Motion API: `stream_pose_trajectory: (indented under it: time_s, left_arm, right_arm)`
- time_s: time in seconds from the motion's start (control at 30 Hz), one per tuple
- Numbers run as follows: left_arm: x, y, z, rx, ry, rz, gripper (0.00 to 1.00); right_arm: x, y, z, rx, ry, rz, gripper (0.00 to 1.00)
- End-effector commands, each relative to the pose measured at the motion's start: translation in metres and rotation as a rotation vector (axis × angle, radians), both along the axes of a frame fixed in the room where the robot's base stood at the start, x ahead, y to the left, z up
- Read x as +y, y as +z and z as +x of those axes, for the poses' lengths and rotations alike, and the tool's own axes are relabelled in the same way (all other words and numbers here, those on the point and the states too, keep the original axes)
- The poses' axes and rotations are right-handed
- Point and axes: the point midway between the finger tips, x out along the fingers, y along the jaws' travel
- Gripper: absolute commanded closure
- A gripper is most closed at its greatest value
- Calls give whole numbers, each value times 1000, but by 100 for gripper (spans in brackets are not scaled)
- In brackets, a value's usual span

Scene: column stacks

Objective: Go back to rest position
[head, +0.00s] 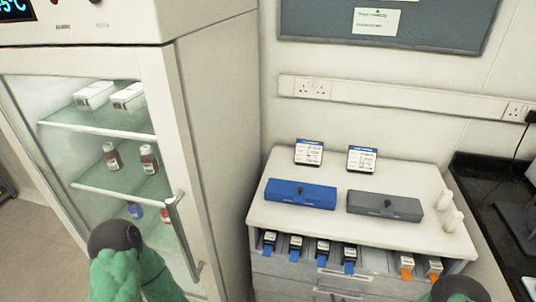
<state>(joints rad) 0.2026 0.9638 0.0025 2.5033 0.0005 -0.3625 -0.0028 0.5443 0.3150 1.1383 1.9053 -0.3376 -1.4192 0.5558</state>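Parts of my two arms show at the bottom edge, a green link with a dark round cap at the lower left and a dark cap at the lower right. Neither gripper shows in the head view, so their fingers and anything in them are hidden. A blue case (300,194) and a grey case (385,205) lie side by side on the white cabinet top (330,226). A label card stands behind each: the left card (309,153) and the right card (361,159).
A glass-fronted fridge (190,150) with boxes and bottles stands left. Below the cabinet top, an open drawer row holds several columns with blue tags (322,257) and orange tags (406,275). White bottles (452,219) stand at the right edge. A black counter (490,190) lies right.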

Motion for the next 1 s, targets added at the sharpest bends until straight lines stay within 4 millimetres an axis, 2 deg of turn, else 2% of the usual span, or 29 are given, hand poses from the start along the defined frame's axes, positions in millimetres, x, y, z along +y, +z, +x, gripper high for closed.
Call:
stream_pose_trajectory:
  time_s: [0.13, 0.27, 0.47, 0.63, 0.8, 1.0]
  left_arm:
    - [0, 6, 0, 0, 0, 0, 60]
    - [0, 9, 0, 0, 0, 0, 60]
    - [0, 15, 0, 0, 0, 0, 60]
    - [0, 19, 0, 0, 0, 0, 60]
    - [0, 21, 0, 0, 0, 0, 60]
    - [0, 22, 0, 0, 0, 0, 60]
  right_arm:
    - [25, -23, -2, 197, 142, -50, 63]
    - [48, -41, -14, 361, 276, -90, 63]
    - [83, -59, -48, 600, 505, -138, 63]
    - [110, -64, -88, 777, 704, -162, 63]
    - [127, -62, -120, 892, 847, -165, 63]
    - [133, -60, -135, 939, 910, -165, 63]
